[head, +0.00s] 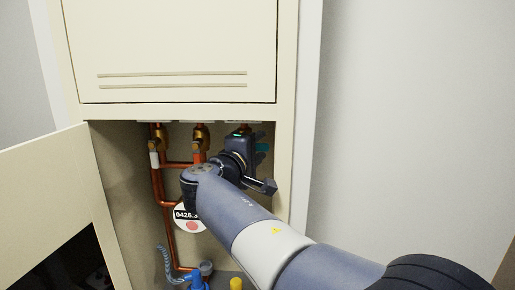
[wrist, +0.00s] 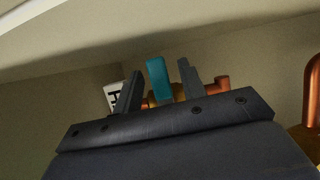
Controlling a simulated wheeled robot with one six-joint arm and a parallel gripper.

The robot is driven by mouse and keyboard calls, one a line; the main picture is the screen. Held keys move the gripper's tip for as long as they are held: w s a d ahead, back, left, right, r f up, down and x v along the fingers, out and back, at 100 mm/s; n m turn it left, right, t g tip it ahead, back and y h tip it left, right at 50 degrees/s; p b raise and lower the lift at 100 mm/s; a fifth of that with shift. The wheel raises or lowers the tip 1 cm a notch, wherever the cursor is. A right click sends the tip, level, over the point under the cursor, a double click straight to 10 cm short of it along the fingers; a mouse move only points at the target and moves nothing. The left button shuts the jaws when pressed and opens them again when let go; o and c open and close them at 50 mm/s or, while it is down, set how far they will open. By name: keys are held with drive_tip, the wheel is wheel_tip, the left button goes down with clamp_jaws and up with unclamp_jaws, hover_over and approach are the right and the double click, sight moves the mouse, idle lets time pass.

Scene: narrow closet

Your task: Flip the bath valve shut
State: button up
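A valve lever, teal (wrist: 156,80), stands upright between the two dark fingers of my gripper (wrist: 160,69) in the wrist view. A gap shows on each side of it, so the fingers are open around it and not visibly pressing on it. Part of a brass and copper fitting (wrist: 180,92) shows behind the fingers. In the head view my gripper (head: 240,143) is at the right-hand valve under the cabinet's upper section, with a bit of teal (head: 262,147) beside it. That valve's body is mostly hidden. I cannot read a label naming it as the bath valve.
Two more brass valves, left (head: 156,139) and middle (head: 200,136), sit on copper pipes (head: 163,185) to the left. The upper door (head: 170,45) is above my arm. An open lower door (head: 45,185) is at left. A wall (head: 420,110) stands at right.

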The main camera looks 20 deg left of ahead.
drive_tip(key=s+a+b, duration=0.1)
drive_tip(key=s+b, duration=0.2)
drive_tip(key=s, duration=0.7)
drive_tip(key=shift+s+a+b, duration=0.35)
drive_tip(key=shift+w, duration=0.1)
drive_tip(key=w+p, duration=0.1)
drive_tip(key=w, duration=0.2)
drive_tip(key=w+d+p, duration=0.1)
drive_tip(key=w, duration=0.3)
drive_tip(key=w+d+p, duration=0.1)
drive_tip(key=w+p, duration=0.1)
drive_tip(key=w, duration=0.1)
drive_tip(key=shift+w+r, duration=0.15)
drive_tip(key=shift+w, duration=0.25)
drive_tip(key=shift+s+a+f+m+p, duration=0.2)
drive_tip(key=shift+f+m+p, duration=0.1)
drive_tip(key=shift+m, duration=0.2)
